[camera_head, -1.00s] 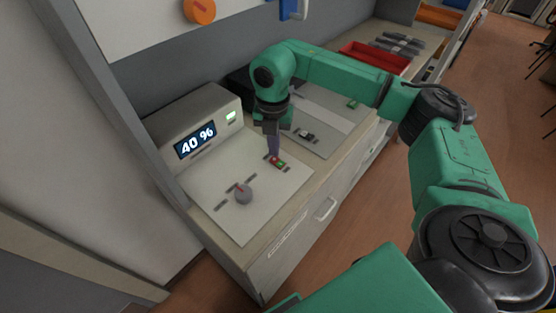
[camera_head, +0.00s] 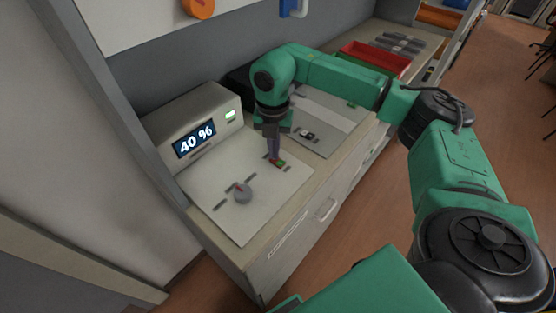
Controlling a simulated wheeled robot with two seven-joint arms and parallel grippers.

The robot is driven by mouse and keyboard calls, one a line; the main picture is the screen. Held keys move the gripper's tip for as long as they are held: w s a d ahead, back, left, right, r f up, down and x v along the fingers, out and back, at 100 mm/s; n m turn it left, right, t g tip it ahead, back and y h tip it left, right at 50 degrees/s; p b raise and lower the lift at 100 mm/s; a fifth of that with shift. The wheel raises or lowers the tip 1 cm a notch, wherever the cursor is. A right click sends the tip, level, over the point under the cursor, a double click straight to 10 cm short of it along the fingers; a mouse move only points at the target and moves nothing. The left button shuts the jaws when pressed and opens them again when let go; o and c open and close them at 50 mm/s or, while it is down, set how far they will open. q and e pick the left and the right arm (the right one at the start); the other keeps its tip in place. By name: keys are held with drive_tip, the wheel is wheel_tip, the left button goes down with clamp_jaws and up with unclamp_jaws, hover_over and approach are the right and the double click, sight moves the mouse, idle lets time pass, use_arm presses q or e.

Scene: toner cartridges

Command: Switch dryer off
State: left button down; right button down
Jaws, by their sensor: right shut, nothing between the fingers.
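The dryer is a grey box (camera_head: 203,120) with a display (camera_head: 196,140) reading 40 % and a lit green lamp (camera_head: 231,115). My left gripper is out of view.
A second panel (camera_head: 323,146) with a small dark switch (camera_head: 306,133) lies to the right on the counter. A red tray (camera_head: 374,57) stands farther back. An orange knob (camera_head: 199,8) is on the wall board above.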

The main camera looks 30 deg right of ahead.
drive_tip(key=shift+f, duration=0.3)
wheel_tip(320, 180, up, 7)
drive_tip(key=p, duration=0.5)
drive_tip(key=shift+r, duration=0.1)
idle(0.4)
